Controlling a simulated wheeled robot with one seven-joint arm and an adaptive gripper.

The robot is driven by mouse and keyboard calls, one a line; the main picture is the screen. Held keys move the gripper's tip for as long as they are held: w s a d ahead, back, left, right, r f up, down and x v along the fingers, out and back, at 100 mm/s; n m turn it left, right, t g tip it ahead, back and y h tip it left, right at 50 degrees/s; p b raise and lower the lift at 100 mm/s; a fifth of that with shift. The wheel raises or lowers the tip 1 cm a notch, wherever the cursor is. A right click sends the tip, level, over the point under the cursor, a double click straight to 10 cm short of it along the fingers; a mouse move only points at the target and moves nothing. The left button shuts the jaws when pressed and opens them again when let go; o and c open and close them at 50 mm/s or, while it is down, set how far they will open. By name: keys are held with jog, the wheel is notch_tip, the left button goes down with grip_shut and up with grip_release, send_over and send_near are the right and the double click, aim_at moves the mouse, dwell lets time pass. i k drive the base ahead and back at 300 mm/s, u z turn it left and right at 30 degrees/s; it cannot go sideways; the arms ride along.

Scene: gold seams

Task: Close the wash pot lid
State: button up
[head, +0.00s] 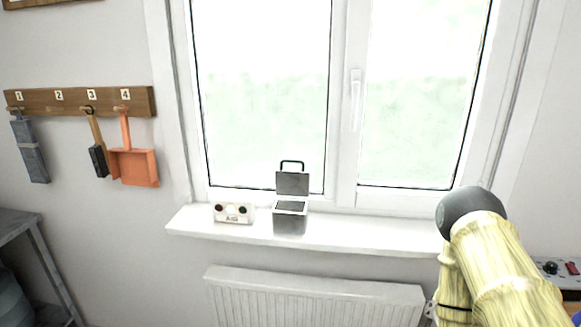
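The wash pot (290,221) is a small grey metal box standing on the white windowsill. Its lid (292,184) stands open and upright at the back edge, with a dark loop handle (292,163) at its top. The inside of the pot looks dark. My arm, in a yellow bamboo-like pattern with a dark grey joint, shows at the lower right, well to the right of the pot. My gripper is not visible in the head view.
A white box with coloured round spots (233,212) stands just left of the pot. The windowsill (375,229) is clear to the right. A radiator (315,297) is below. A numbered rack (75,101) with hanging tools is at left. A grey table (22,224) stands lower left.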

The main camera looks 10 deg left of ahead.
aim_at(288, 183)
jog(key=k, duration=0.65)
jog(key=u, duration=0.75)
jog(key=i, duration=1.05)
jog(key=z, duration=0.2)
